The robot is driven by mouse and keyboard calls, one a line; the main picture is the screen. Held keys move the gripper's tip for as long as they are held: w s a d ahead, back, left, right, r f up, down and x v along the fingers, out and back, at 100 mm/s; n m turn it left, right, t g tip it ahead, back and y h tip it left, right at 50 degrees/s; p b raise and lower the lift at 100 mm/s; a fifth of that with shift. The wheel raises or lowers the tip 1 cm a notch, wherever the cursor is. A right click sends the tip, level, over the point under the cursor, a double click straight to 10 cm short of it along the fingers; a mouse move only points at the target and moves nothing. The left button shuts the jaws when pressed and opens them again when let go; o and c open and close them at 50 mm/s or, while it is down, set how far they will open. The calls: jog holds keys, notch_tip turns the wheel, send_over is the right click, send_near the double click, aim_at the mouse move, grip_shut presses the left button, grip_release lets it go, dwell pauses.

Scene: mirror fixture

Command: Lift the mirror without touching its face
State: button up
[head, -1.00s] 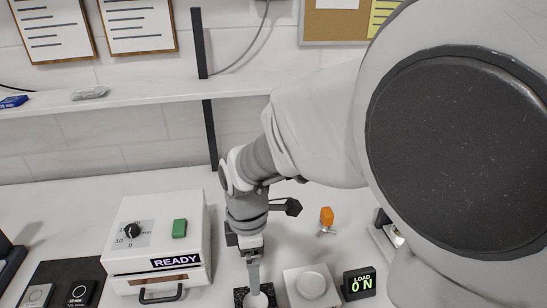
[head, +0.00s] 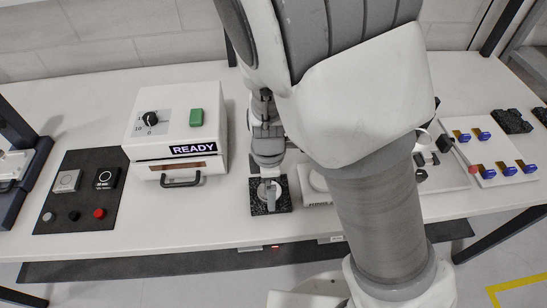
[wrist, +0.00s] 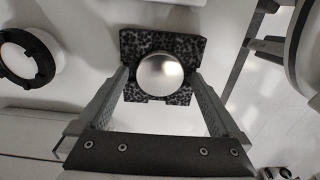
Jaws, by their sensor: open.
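The mirror (wrist: 160,76) is a round, shiny silver disc in the wrist view. It lies face up on a black speckled foam pad (wrist: 152,42) with a notch in its near edge. In the head view the pad (head: 284,203) lies near the table's front edge, with the disc partly hidden by my gripper (head: 269,192). In the wrist view my gripper (wrist: 158,80) is open, one finger on each side of the disc. The gaps to its rim look clear, but I cannot tell the fingertips' height.
A white READY box (head: 178,130) with a handle stands to the left. Left of it lies a black button panel (head: 82,190). A black ring (wrist: 28,55) is beside the pad in the wrist view. To the right is a white board with blue knobs (head: 487,152).

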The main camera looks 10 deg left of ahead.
jog(key=shift+f, duration=0.1)
jog(key=c, duration=1.4)
